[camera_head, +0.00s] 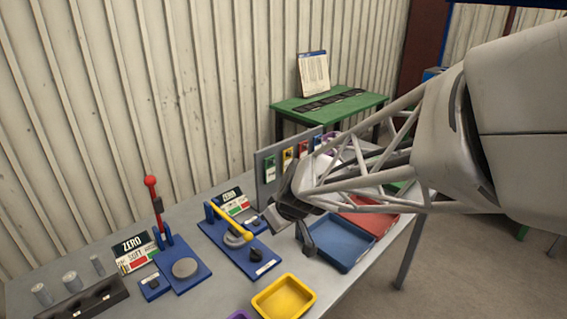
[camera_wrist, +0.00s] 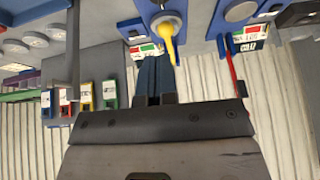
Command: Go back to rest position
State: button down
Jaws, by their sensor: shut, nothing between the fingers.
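My gripper (camera_head: 307,246) hangs over the grey workbench in the head view, with its fingertips in front of the blue tray (camera_head: 340,243). In the wrist view its fingers (camera_wrist: 154,76) are together, with nothing held between them. A fixture with a yellow handle (camera_head: 229,222) on a blue base stands on the bench just left of the gripper. It also shows above the fingertips in the wrist view (camera_wrist: 168,40). The gripper appears apart from it. My arm comes in from the right and hides part of the bench behind it.
A lever with a red knob (camera_head: 150,181) stands upright at left, near a black block (camera_head: 85,301) and several grey cylinders. A yellow tray (camera_head: 284,298) is at the front edge, a red tray (camera_head: 372,222) partly behind my arm. An upright grey panel (camera_head: 262,168) and green table (camera_head: 330,107) are behind.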

jog(key=s+d+r+m+h, duration=0.2)
jog(key=s+d+r+m, duration=0.2)
jog(key=s+d, duration=0.6)
jog(key=s+d+r+m+g+h, duration=0.1)
jog(key=s+d+r+m, duration=0.4)
jog(key=s+d, duration=0.6)
jog(key=shift+s+d+r+h, duration=0.25)
jog(key=shift+s+r+h, duration=0.05)
jog(key=shift+s+h, duration=0.6)
dwell(0.7)
